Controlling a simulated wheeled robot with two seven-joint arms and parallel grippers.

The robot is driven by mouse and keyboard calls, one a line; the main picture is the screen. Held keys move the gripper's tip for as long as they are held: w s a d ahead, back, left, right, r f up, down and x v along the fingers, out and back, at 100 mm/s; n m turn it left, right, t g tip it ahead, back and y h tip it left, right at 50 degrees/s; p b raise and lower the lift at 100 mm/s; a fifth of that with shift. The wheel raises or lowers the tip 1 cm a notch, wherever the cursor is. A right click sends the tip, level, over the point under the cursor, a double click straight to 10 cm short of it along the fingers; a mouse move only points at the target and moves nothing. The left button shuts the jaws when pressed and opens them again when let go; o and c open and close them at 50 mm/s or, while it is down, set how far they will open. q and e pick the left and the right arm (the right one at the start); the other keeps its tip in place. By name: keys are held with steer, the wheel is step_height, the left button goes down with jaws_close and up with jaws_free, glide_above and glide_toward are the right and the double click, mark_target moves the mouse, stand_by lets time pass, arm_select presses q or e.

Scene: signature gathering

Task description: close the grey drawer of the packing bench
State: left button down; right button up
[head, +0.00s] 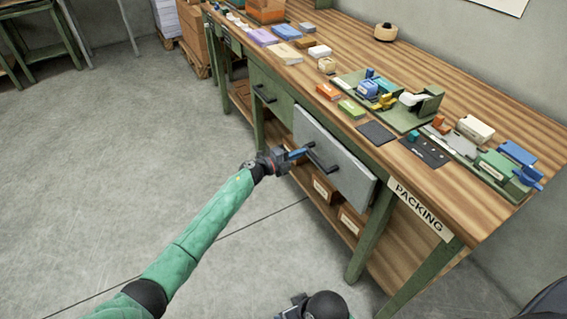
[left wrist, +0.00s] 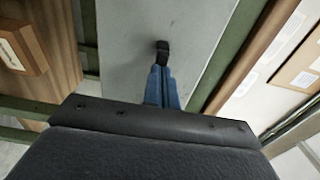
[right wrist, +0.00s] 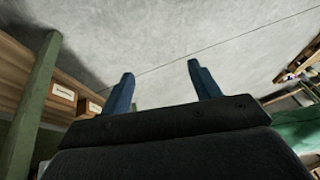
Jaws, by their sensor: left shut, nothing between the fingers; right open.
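The grey drawer (head: 352,182) is in the bench front, under the worktop, with a black bar handle (head: 322,160). How far its front stands out from the bench is hard to tell. My left gripper (head: 308,149) is shut and empty, its blue fingertips at the handle. In the left wrist view, the closed fingers (left wrist: 161,72) point at the grey drawer front (left wrist: 120,35), and their tips meet or overlap the black handle (left wrist: 162,50); contact is unclear. My right gripper (right wrist: 160,72) is open and empty, with only floor between its fingers.
The packing bench (head: 480,215) has a wooden top holding several small boxes and a green tray (head: 405,122). A green drawer (head: 268,92) is left of the grey one. Cardboard boxes (head: 323,188) sit on the lower shelf. The floor (head: 130,170) at left is clear.

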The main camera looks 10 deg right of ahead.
arm_select(q)
steer(key=x, duration=0.2)
steer(key=shift+w+d+r, duration=0.1)
steer(key=shift+d+r, duration=0.05)
steer(key=shift+d, duration=0.1)
arm_select(e)
steer(key=shift+w+a+f, duration=0.1)
steer(key=shift+a+f, duration=0.4)
steer(key=shift+a, duration=0.25)
arm_select(q)
steer(key=shift+d+r, duration=0.1)
steer(key=shift+r, duration=0.05)
